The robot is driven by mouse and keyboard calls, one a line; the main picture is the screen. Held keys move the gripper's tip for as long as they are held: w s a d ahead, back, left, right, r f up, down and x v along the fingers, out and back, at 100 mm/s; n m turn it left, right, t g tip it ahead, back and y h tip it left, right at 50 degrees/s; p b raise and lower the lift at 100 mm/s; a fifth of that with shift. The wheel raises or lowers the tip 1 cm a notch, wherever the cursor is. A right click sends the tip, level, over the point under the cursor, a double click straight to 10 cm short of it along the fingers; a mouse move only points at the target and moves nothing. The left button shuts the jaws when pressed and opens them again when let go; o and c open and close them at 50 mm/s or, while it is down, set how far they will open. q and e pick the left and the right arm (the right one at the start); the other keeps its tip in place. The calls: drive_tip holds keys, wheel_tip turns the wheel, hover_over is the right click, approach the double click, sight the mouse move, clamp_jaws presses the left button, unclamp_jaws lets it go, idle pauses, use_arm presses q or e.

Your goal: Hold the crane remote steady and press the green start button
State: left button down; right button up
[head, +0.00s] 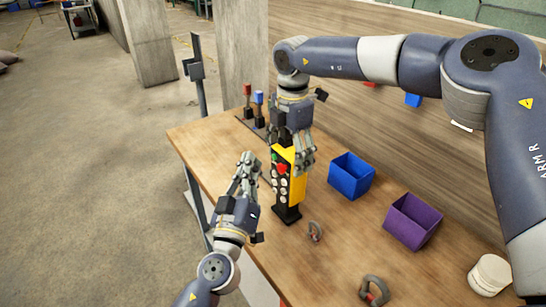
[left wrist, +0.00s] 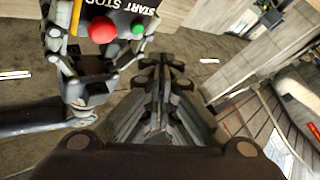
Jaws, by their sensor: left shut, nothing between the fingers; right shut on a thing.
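The yellow crane remote (head: 299,183) stands upright on a black base (head: 287,214) on the wooden table. Its dark face carries a green button (head: 275,156), a red button (head: 282,169) and several pale buttons. My right gripper (head: 303,160) is shut on the remote's upper part from above. My left gripper (head: 248,160) is shut and empty, just left of the remote and apart from it. In the left wrist view the green start button (left wrist: 138,28) and red stop button (left wrist: 103,30) show at the upper left, beside my left fingertips (left wrist: 160,62).
A blue bin (head: 351,178) and a purple bin (head: 412,222) stand right of the remote. Two shackles (head: 315,232) (head: 374,291) and a white container (head: 490,274) lie nearer the front. Levers with red and blue tops (head: 259,98) stand behind. The table's left edge is close to my left gripper.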

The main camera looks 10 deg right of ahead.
use_arm(q)
drive_tip(key=a, duration=0.1)
drive_tip(key=s+a, duration=0.1)
drive_tip(key=shift+s+a, duration=0.15)
drive_tip(key=shift+a, duration=0.2)
idle(1.1)
